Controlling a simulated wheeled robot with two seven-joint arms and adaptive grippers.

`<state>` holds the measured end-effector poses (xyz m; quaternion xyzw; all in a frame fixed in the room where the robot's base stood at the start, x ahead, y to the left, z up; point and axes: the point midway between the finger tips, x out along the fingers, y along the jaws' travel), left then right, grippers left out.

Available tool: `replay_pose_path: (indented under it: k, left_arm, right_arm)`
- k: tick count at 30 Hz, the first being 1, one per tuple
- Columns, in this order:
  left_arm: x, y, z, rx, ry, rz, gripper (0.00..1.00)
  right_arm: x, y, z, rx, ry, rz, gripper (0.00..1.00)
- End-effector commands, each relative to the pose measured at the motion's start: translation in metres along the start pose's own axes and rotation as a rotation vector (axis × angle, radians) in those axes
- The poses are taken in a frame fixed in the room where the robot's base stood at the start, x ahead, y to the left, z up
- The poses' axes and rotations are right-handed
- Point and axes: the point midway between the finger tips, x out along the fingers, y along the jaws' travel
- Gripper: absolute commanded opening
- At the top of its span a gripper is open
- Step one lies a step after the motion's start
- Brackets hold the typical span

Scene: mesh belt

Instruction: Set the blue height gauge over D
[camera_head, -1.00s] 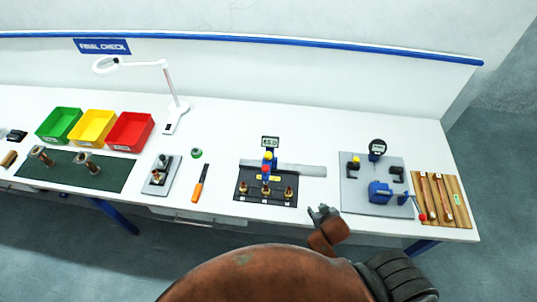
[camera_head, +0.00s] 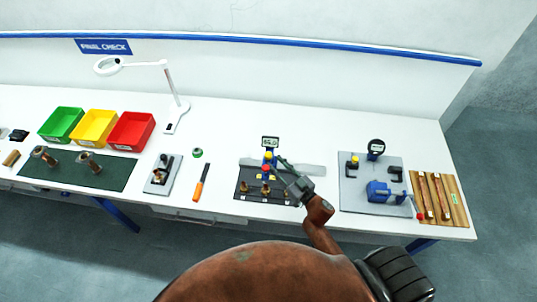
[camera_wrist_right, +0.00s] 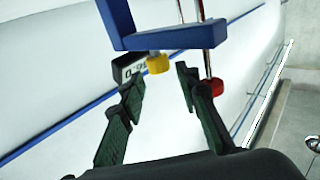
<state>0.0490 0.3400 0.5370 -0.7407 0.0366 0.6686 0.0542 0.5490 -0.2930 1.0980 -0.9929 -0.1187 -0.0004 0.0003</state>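The blue height gauge, with its small display (camera_head: 270,142), stands upright at the back of the black mat (camera_head: 250,197). It has a yellow and a red knob. Several brass parts (camera_head: 245,187) stand in a row along the mat's front; the right one is partly hidden by my right gripper. The mat's letters are too small to read. My right gripper (camera_head: 284,166) is just right of the gauge. In the right wrist view its fingers (camera_wrist_right: 160,78) are spread and empty, with the gauge's blue frame (camera_wrist_right: 170,38) ahead of them. My left gripper is not in view.
A grey plate (camera_head: 365,207) with a dial and a blue vise stands to the right, beside a wooden rack (camera_head: 458,212). An orange-handled tool (camera_head: 201,182) lies left. Bare table separates these.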

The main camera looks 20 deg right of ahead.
Motion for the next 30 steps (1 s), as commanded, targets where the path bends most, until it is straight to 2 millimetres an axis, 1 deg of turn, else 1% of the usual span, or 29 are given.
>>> replay_pose_path:
  k: [1, 6, 9, 12, 16, 22, 30]
  left_arm:
    - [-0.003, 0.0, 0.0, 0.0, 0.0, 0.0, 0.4]
    - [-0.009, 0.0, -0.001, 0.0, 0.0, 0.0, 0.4]
    - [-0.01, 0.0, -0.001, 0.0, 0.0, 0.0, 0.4]
    - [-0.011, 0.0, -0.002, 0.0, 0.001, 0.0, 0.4]
    - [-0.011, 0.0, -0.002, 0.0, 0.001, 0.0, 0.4]
    - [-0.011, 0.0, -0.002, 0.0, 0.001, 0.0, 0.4]
    - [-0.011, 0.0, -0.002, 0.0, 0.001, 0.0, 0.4]
  right_arm:
    - [0.009, 0.0, -0.003, 0.0, 0.002, 0.0, 0.3]
    - [0.036, 0.0, -0.003, 0.001, 0.002, 0.002, 0.3]
    - [0.048, 0.001, -0.002, 0.0, 0.0, 0.003, 0.3]
    - [0.056, 0.001, -0.001, 0.001, 0.0, 0.002, 0.3]
    - [0.06, 0.0, 0.0, 0.001, -0.001, 0.002, 0.3]
    - [0.06, 0.001, 0.0, 0.0, 0.0, 0.002, 0.3]
    - [0.059, 0.001, 0.0, 0.0, 0.0, 0.003, 0.12]
